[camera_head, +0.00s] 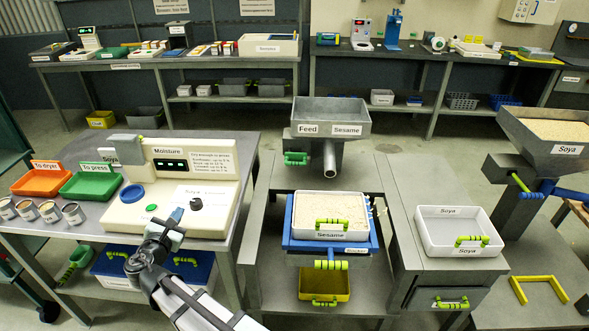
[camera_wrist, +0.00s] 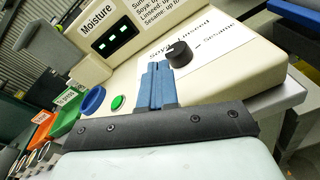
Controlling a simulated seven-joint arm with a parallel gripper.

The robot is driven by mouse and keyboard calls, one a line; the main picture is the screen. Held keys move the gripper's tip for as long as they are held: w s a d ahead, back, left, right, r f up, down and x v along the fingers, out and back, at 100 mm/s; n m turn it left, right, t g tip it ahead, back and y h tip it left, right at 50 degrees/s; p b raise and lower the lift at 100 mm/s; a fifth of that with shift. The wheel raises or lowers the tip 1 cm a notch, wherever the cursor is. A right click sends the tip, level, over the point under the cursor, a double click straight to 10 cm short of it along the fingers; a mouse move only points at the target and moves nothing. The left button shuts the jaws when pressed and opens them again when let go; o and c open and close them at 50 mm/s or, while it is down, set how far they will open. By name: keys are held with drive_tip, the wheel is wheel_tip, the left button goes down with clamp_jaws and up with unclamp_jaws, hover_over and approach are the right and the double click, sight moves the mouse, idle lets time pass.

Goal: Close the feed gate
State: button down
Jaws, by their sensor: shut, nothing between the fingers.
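The feed hopper (camera_head: 332,113), labelled Feed and Sesame, stands in the middle of the head view. A green handle (camera_head: 295,158) sits on its left below the bin, beside a metal spout (camera_head: 330,162). I cannot tell from this view how far the gate is open. My gripper (camera_head: 178,214) is shut and empty, well left of the hopper, over the front of the moisture meter (camera_head: 190,162). In the wrist view its blue fingers (camera_wrist: 157,82) are together near the meter's black knob (camera_wrist: 180,53); I cannot tell if they touch it.
A sesame tray (camera_head: 330,212) sits in a blue frame below the spout. A white Soya tray (camera_head: 458,232) stands right of it. Orange (camera_head: 40,180) and green (camera_head: 90,182) trays and several small cans are at the left. A Soya hopper (camera_head: 553,131) stands far right.

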drive_tip(key=shift+n+h, duration=0.3)
drive_tip(key=shift+n, duration=0.4)
drive_tip(key=w+d, duration=0.3)
drive_tip(key=w+d+r, duration=0.1)
drive_tip(key=w+d, duration=0.2)
drive_tip(key=d, duration=0.1)
drive_tip(key=w+d+r, duration=0.1)
drive_tip(key=w+d, duration=0.2)
drive_tip(key=w, duration=0.1)
drive_tip(key=shift+d+r, duration=0.1)
drive_tip(key=shift+d, duration=0.3)
drive_tip(key=w+d+r+n, duration=0.1)
drive_tip(key=w+d, duration=0.4)
drive_tip(key=d, duration=0.3)
drive_tip(key=n, duration=0.3)
approach(295, 164)
drive_tip(key=w, duration=0.6)
drive_tip(key=shift+w+d+f+g+y, duration=0.25)
drive_tip(key=shift+w+f+g+y, duration=0.15)
